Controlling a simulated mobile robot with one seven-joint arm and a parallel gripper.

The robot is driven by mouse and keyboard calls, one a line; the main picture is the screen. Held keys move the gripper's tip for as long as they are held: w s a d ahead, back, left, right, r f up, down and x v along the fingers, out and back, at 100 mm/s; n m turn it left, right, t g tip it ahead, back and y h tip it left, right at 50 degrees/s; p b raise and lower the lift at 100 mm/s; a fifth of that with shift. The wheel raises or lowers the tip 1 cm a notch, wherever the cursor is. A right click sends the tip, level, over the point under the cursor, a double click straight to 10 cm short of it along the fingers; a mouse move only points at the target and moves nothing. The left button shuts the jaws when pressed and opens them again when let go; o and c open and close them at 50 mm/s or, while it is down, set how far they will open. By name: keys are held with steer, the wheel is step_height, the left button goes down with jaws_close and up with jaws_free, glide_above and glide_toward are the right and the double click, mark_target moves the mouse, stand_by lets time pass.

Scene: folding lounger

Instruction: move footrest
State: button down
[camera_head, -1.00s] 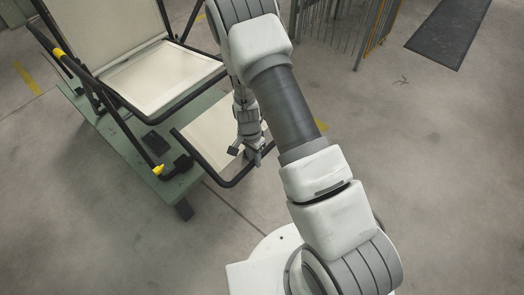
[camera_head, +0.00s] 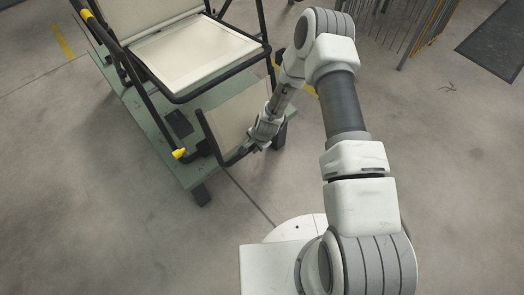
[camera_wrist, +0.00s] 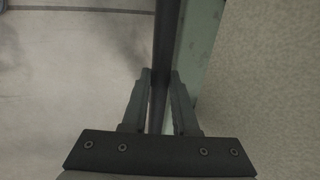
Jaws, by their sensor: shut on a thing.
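The footrest (camera_head: 224,116) is a cream panel in a dark tubular frame at the front of the lounger (camera_head: 190,50). In the head view it is tilted, with its near edge hanging by the green platform. My gripper (camera_head: 252,146) is at the frame's near right corner. In the wrist view, my gripper (camera_wrist: 161,78) is shut on a dark frame bar (camera_wrist: 163,40) that runs between its fingers. A cream textured surface (camera_wrist: 265,80), apparently the footrest panel, fills the right side there. The fingertips are partly hidden in the head view.
The lounger stands on a low green platform (camera_head: 185,163) with dark legs. A yellow-tipped armrest tube (camera_head: 179,153) is left of the footrest. Wire racks (camera_head: 400,25) and a dark mat (camera_head: 500,40) are at the back right. The near floor is clear.

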mark_target(246, 120)
steer(key=shift+w+a+f+t+y, duration=0.35)
steer(key=shift+w+a, duration=0.25)
steer(key=shift+w, duration=0.1)
steer(key=shift+w+a+f+t+y, duration=0.25)
steer(key=shift+w+a+f+t, duration=0.05)
steer(key=shift+w+a, duration=0.35)
steer(key=shift+w+a+f+t+y, duration=0.35)
steer(key=shift+w+a, duration=0.2)
steer(key=shift+w, duration=0.15)
steer(key=c, duration=0.8)
jaws_free()
steer(key=shift+o, duration=0.6)
steer(key=shift+w+r, duration=0.1)
steer(key=shift+w, duration=0.1)
steer(key=shift+w+r, duration=0.15)
steer(key=p+v, duration=0.6)
steer(key=v, duration=1.1)
steer(key=shift+s+p, duration=0.35)
steer(key=shift+r, duration=0.1)
